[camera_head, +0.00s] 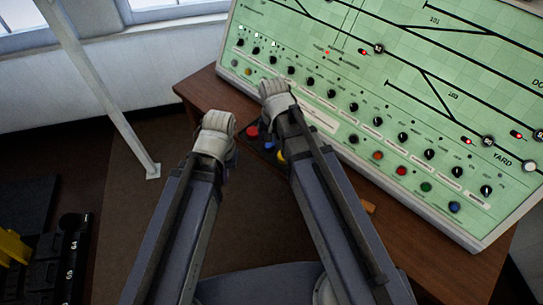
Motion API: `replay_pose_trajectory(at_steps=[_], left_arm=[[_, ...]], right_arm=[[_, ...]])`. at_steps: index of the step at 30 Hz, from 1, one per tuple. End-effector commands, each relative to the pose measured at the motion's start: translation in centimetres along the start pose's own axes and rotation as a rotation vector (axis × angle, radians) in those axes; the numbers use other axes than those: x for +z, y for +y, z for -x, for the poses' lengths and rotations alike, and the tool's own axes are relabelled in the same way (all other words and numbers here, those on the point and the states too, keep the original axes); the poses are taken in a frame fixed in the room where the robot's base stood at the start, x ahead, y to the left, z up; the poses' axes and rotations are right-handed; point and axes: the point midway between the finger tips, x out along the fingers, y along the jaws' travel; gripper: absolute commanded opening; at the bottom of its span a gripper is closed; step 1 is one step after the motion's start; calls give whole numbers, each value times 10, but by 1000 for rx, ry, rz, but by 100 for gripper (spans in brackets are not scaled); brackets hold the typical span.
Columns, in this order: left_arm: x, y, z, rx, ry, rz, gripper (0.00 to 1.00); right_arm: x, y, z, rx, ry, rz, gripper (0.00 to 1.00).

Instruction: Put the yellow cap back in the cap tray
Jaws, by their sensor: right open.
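A small yellow cap (282,157) shows beside my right arm, partly covered by it. A red cap (253,132) and a blue cap (268,145) are in line with it, in or on a dark cap tray (257,147) on the desk. I cannot tell whether the yellow cap sits in the tray. My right gripper (275,92) is open, above the desk near the panel's lower left edge. My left gripper (217,136) is left of the red cap; its fingers are hidden, and a small dark bluish patch shows at its right side.
A green signal panel (330,105) with rows of knobs and coloured buttons stands on the brown wooden desk (200,90). A small orange-brown block (368,206) lies at the desk's front edge. A pale post (100,90) stands at left. Black levers (68,245) are at lower left.

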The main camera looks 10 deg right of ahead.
Motion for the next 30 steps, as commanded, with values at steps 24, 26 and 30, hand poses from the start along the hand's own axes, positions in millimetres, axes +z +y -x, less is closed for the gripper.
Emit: replay_pose_trajectory(at_steps=[24,26,30], left_arm=[[0,0,0,0,0,0,0],[0,0,0,0,0,0,0],[0,0,0,0,0,0,0]], right_arm=[[103,-2,2,73,-2,825,96],[103,-2,2,73,-2,825,96],[103,-2,2,73,-2,824,96]])
